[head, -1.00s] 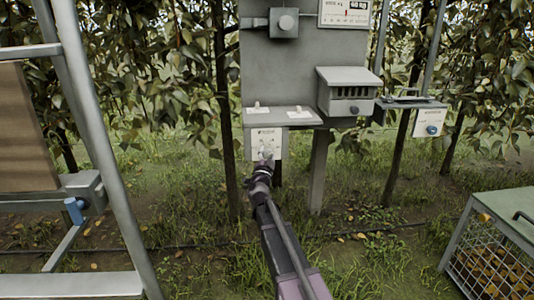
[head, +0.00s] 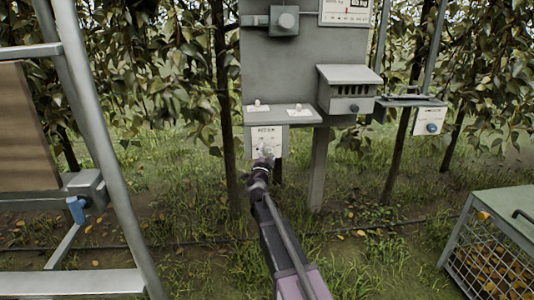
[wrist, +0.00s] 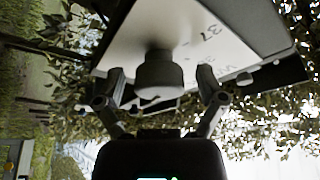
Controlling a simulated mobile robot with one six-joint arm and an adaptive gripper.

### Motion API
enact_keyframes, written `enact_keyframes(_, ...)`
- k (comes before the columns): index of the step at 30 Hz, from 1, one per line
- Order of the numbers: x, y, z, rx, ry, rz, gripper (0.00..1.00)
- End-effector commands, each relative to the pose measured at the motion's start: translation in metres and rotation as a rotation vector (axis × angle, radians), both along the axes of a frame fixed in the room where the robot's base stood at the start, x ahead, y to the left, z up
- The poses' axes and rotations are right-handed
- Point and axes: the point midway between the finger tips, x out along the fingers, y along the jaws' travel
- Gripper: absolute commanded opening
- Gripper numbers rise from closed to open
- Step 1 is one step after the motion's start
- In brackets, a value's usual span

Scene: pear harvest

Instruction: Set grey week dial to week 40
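The week dial's white plate (head: 266,133) hangs below a small grey shelf on the grey board in the head view. In the wrist view the grey round knob (wrist: 159,76) stands out from its white plate (wrist: 205,45), where the printed number 37 is readable. My gripper (wrist: 160,80) is open, with one finger on each side of the knob and a gap visible on both sides. In the head view my gripper (head: 263,160) is in front of the plate's lower part and hides much of the knob. The dial's setting cannot be read.
A grey slotted box (head: 348,92) and another white plate with a blue knob (head: 431,127) are to the right. A metal ladder (head: 105,150) stands at left. A wire-sided crate (head: 505,215) is at lower right. Trees stand behind the board.

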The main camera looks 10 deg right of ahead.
Motion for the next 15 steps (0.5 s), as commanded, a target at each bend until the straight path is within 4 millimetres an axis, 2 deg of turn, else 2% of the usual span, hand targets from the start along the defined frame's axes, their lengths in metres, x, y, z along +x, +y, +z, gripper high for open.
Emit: enact_keyframes(15,-0.0010,-0.0008,-0.0006,-0.020,0.001,-0.001,0.93)
